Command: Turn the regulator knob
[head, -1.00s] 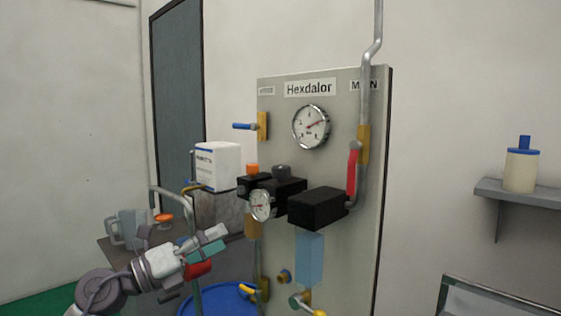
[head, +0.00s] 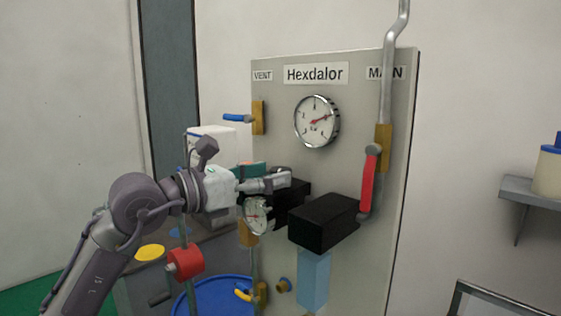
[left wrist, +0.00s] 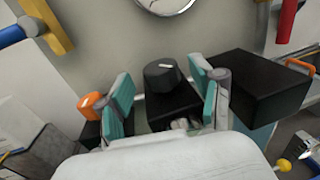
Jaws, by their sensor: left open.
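The regulator knob (left wrist: 163,75) is a dark ribbed cap with a white mark, on top of a black block (left wrist: 172,104) on the panel. In the left wrist view it stands between the teal pads of my left gripper (left wrist: 160,82), which is open with a gap visible on both sides of the knob. In the head view my left gripper (head: 264,178) is at the regulator, and its finger hides most of the knob (head: 281,169). My right gripper is in neither view.
A larger black box (head: 323,221) projects from the panel (head: 350,75) right of the regulator. A small gauge (head: 256,216) hangs below my left gripper. An orange cap (left wrist: 92,103) is just left of the left finger. A red lever (head: 367,182) is farther right.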

